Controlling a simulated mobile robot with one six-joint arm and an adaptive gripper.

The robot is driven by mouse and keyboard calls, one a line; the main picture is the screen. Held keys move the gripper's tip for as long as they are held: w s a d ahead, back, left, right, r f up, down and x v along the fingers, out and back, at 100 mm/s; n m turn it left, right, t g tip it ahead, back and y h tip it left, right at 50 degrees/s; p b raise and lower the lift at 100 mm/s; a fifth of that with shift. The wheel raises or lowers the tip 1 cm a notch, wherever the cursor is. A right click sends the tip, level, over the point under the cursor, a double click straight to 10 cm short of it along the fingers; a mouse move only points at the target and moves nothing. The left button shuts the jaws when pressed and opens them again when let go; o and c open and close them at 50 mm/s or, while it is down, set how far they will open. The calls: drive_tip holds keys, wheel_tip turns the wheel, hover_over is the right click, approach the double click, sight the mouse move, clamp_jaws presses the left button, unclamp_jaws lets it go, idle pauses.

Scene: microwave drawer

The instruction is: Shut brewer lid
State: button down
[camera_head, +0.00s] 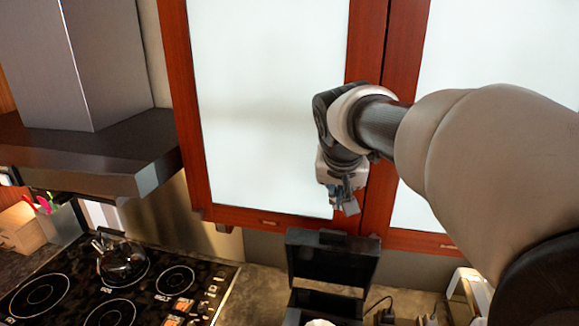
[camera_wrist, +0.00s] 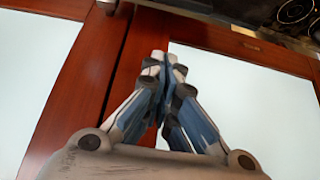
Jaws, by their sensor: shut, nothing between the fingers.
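The black brewer (camera_head: 325,300) stands on the counter at the bottom centre of the head view. Its lid (camera_head: 332,260) is raised, standing up at the back of the body. My gripper (camera_head: 347,203) is above the lid and slightly to its right, in front of the cabinet doors, apart from the lid. In the wrist view my gripper (camera_wrist: 157,62) has its fingertips together with nothing between them. The wrist view does not clearly show the brewer. The front of the brewer is cut off by the bottom edge of the head view.
Red-framed cabinets with white panels (camera_head: 270,100) hang behind my arm. A range hood (camera_head: 90,150) and a black cooktop (camera_head: 110,290) with a glass kettle (camera_head: 120,258) are at the left. A white appliance (camera_head: 467,290) stands right of the brewer. Counter (camera_head: 258,293) left of the brewer is clear.

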drive_tip(key=shift+s+a+f, duration=0.15)
drive_tip(key=shift+s+f, duration=0.35)
drive_tip(key=shift+f, duration=0.15)
drive_tip(key=shift+s+a+f, duration=0.15)
drive_tip(key=shift+s+f, duration=0.3)
drive_tip(key=shift+f, duration=0.15)
drive_tip(key=shift+s+a, duration=0.15)
drive_tip(key=shift+s, duration=0.3)
drive_tip(key=shift+w+f, duration=0.15)
drive_tip(key=shift+w, duration=0.05)
drive_tip(key=shift+s, duration=0.15)
drive_tip(key=shift+f, duration=0.1)
